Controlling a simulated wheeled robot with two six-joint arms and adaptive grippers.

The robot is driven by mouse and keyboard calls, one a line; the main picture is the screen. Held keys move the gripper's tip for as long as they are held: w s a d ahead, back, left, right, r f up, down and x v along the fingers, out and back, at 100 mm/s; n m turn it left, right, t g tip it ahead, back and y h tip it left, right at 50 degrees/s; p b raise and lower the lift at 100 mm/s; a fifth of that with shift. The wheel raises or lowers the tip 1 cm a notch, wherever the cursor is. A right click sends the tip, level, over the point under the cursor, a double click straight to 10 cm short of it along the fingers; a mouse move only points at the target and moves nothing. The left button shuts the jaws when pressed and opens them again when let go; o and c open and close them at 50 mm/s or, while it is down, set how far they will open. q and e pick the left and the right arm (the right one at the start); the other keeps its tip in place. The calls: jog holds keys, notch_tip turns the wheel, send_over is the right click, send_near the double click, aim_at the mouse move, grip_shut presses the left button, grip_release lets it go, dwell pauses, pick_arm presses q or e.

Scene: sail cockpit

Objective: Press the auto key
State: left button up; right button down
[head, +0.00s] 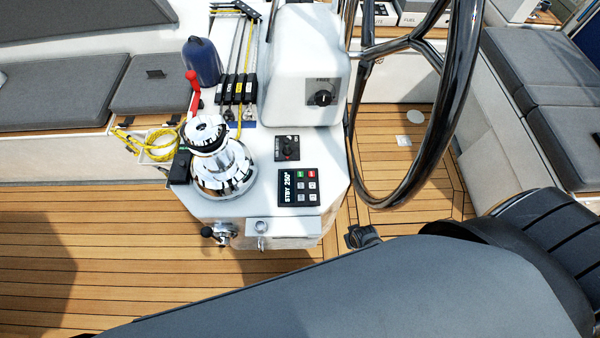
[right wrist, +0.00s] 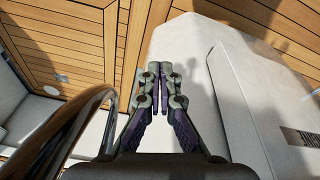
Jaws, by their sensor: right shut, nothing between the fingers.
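My right gripper (right wrist: 160,70) is shut and empty in the right wrist view, pointing over a white surface. The keypad does not show in that view. In the head view my right arm covers the lower right, and a dark part at its edge, apparently the gripper, sits right of and below the keypad. My left gripper is not in view.
The black steering wheel (head: 461,110) stands right of the console; a dark rim (right wrist: 60,135) also shows in the right wrist view. A chrome winch (head: 222,165) with a red handle (head: 193,90) is left of the keypad. A black knob panel (head: 287,148) lies just behind it.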

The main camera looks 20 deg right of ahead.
jog(key=w+a+r+t, duration=0.1)
jog(key=w+a+r, duration=0.1)
jog(key=w+r, duration=0.45)
jog(key=w+a+r+t, duration=0.1)
jog(key=w+r, duration=0.3)
jog(key=r, duration=0.5)
notch_tip(320, 180, up, 10)
jog(key=m+t+y+p, duration=0.1)
jog(key=m+t+y, duration=0.3)
jog(key=m, duration=0.1)
send_over(302, 175)
jog(key=shift+s+r, duration=0.1)
jog(key=shift+r, duration=0.1)
notch_tip(302, 175, down, 7)
jog(key=b, duration=0.7)
jog(key=shift+r, duration=0.15)
notch_tip(302, 175, down, 2)
jog(key=shift+f+b, duration=0.1)
jog(key=shift+b, duration=0.75)
jog(key=shift+f, duration=0.15)
jog(key=shift+f, duration=0.25)
